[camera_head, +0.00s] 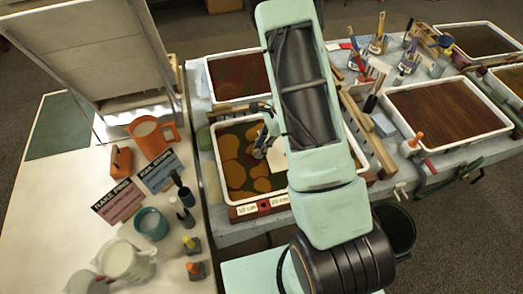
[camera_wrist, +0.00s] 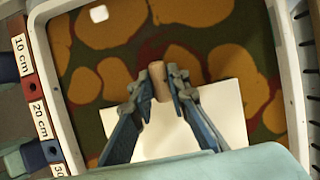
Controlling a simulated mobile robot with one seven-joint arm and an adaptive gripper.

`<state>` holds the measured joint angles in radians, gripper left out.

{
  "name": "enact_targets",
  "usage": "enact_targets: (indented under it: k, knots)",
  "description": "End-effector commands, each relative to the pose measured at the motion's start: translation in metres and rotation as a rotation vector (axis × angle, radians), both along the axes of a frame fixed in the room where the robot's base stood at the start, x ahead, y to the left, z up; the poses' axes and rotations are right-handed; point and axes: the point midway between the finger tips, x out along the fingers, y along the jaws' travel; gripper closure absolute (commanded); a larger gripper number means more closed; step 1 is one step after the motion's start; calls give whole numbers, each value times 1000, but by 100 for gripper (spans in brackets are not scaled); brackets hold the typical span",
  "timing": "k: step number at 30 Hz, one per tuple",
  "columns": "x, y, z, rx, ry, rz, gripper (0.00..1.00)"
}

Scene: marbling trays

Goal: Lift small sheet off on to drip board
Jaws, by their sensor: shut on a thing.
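The small sheet (camera_wrist: 231,108) is plain cream and lies over the orange, green and red marbled bath in the white-rimmed tray (camera_wrist: 286,70). Part of it also shows in the head view (camera_head: 277,158), beside my arm. My gripper (camera_wrist: 159,80) is over the sheet, its fingers closed on a short brown wooden peg (camera_wrist: 158,72). My fingers and wrist hide much of the sheet, so I cannot tell whether the peg is joined to it. A large pale tilted panel (camera_head: 85,45) stands at the back left; it may be the drip board.
A ruler strip marked in cm (camera_wrist: 36,110) runs along the tray edge. An orange jug (camera_head: 152,138), cups and bottles crowd the left table. A wooden comb (camera_head: 368,137) and a reddish-brown tray (camera_head: 447,112) lie to the right of my arm. Brushes stand behind.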

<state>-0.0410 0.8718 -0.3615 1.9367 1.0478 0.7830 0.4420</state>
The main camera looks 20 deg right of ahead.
Motion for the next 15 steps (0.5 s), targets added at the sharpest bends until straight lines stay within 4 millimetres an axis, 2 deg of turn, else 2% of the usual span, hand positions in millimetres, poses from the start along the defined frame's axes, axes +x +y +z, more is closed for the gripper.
enact_targets:
  k: [3,12,15]
  knots:
    - [1,0,20,1,-5,1,97]
    - [-45,-7,73,1,-5,-2,97]
    - [-66,-11,83,2,-2,-4,97]
